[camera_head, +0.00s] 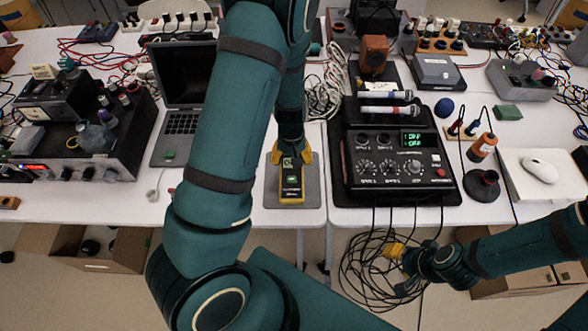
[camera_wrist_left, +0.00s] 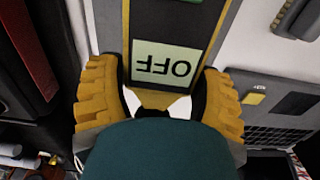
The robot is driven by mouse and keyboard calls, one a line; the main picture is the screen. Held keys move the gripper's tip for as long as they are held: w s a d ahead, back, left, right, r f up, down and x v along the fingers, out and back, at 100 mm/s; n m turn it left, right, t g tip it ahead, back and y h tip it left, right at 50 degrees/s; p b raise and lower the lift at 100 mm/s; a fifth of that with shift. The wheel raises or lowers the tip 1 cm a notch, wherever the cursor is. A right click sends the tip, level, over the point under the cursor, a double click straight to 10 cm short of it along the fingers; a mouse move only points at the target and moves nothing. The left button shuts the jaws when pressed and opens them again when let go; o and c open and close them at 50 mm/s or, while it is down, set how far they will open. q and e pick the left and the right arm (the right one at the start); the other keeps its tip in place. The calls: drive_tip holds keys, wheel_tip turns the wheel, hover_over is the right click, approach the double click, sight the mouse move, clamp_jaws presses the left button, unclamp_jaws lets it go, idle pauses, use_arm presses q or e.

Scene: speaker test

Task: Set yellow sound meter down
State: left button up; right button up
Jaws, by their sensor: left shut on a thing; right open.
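The yellow sound meter (camera_head: 291,184) has a black face and a small display, and is over the grey mat (camera_head: 271,197) in the middle of the table. My left gripper (camera_head: 291,155) is shut on the end of the meter near its display. In the left wrist view the meter (camera_wrist_left: 172,62) shows "OFF" on its pale display between the yellow fingers (camera_wrist_left: 158,100). I cannot tell whether the meter touches the mat. My right gripper (camera_head: 394,251) is open and empty, low in front of the table's front edge.
A black mixer unit (camera_head: 390,185) with knobs and two microphones (camera_head: 388,95) stands right of the mat. An open laptop (camera_head: 183,125) is at left. A white mouse (camera_head: 540,170) lies on a white pad at far right. Black cables (camera_head: 365,275) hang below the table front.

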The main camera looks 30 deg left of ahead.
sight(292, 168)
use_arm(q)
wheel_tip(292, 168, down, 6)
drive_tip(key=shift+w+r+b, duration=0.1)
drive_tip(key=shift+b, duration=0.6)
drive_tip(key=o, duration=1.3)
drive_tip(key=shift+r, duration=0.15)
wheel_tip(292, 168, up, 12)
drive_tip(key=p, duration=0.3)
drive_tip(key=shift+p, duration=0.3)
